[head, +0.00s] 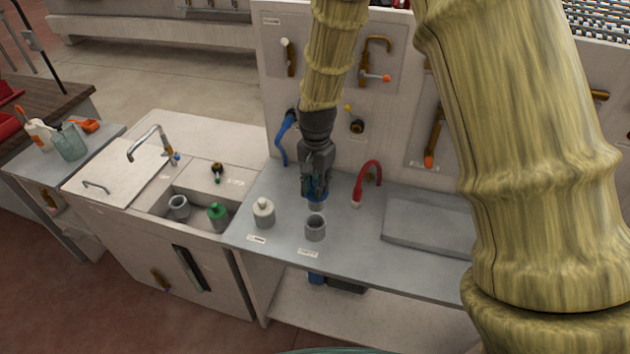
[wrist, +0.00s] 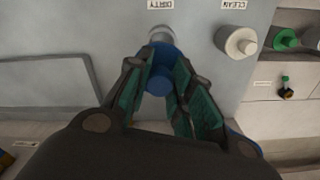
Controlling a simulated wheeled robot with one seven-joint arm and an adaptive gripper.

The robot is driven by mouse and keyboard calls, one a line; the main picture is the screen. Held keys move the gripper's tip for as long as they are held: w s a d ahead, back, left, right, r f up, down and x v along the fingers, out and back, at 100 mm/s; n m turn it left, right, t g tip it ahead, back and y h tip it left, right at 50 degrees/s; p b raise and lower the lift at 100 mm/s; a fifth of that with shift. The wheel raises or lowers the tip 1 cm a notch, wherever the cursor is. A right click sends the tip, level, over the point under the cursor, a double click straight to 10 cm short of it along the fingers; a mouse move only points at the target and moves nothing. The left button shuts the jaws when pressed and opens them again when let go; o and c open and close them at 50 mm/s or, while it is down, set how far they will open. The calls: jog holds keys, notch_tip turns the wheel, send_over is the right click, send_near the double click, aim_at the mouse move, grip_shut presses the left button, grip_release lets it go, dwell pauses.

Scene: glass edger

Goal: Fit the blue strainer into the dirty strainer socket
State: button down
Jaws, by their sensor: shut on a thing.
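The blue strainer (wrist: 160,80) is between the fingertips of my gripper (wrist: 162,88) in the wrist view. In the head view my gripper (head: 316,180) points down over the grey bench, with the blue strainer (head: 317,190) below its fingers. The dirty strainer socket (head: 315,228) is a grey open cup behind a label on the bench, nearer the camera than the strainer. In the wrist view the socket (wrist: 161,34) shows just beyond the strainer, beside the DIRTY label. The strainer looks held above the bench; its exact height is unclear.
A white strainer (head: 264,212) stands in the clean spot to the left. A green strainer (head: 218,216) and an empty grey socket (head: 179,207) are in the sink recess. A red hose (head: 367,180) rises to the right, near a flat grey panel (head: 428,222).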

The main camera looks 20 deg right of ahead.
jog(key=shift+w+a+f, duration=0.1)
jog(key=shift+w+a, duration=0.15)
jog(key=shift+w, duration=0.05)
jog(key=shift+s+f, duration=0.25)
jog(key=shift+f, duration=0.65)
notch_tip(320, 180, down, 2)
jog(key=shift+w+b, duration=0.15)
jog(key=shift+b, duration=0.5)
jog(key=shift+d+f, duration=0.1)
jog(key=shift+f, duration=0.5)
jog(key=shift+f+b, duration=0.45)
jog(key=shift+f, duration=0.05)
jog(key=shift+p, duration=0.45)
jog(key=shift+f+b, duration=1.5)
jog(key=shift+f, duration=1.75)
dwell(0.3)
jog(key=c, duration=1.2)
grip_release()
